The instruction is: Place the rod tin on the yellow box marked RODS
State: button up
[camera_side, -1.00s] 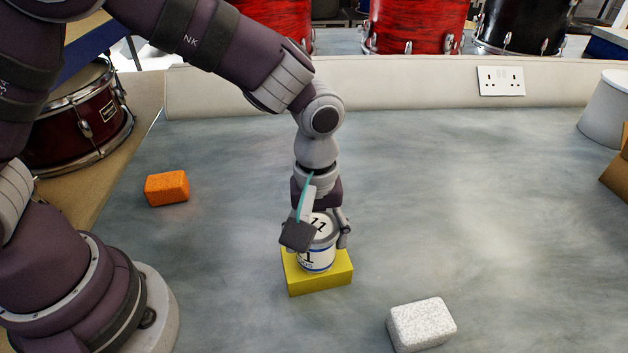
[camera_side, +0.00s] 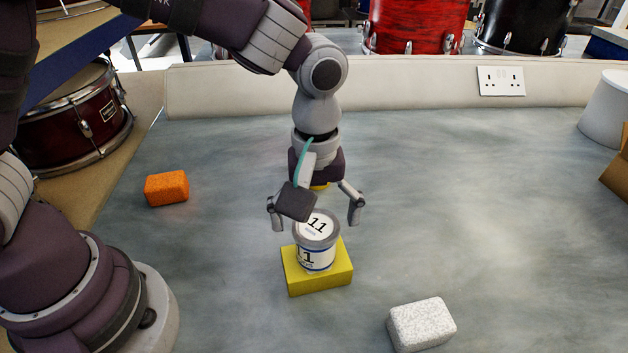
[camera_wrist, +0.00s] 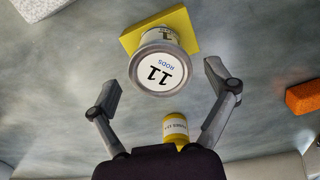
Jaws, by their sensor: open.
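The rod tin (camera_side: 316,247), white with a grey rim and a lid marked 11, stands upright on the yellow box (camera_side: 320,280). In the wrist view the tin's lid (camera_wrist: 158,72) reads 11 RODS, and part of the yellow box (camera_wrist: 184,23) shows behind it. My gripper (camera_side: 316,212) is open above the tin, its fingers spread to either side and clear of it. The wrist view also shows the open fingers (camera_wrist: 165,86) apart from the tin. Any marking on the box is hidden.
A yellow labelled container (camera_wrist: 175,129) is behind the tin, near my gripper's base in the wrist view. An orange block (camera_side: 166,188) lies at left, and a white speckled block (camera_side: 421,324) at front right. A socket plate (camera_side: 501,81) is on the back ledge.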

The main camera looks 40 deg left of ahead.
aim_at(314, 226)
notch_tip(314, 226, up, 8)
jog(key=shift+a+r, duration=0.1)
jog(key=shift+r, duration=0.05)
jog(key=s+a+r+m+t, duration=0.1)
jog(key=s+a+m+t, duration=0.1)
jog(key=s+a+m, duration=0.2)
jog(key=s+a+r+m+t, duration=0.1)
jog(key=s+a+m+t, duration=0.2)
jog(key=a, duration=0.6)
jog(key=shift+s+a+r+m+t, duration=0.35)
jog(key=shift+s+m, duration=0.1)
jog(key=shift+m, duration=0.55)
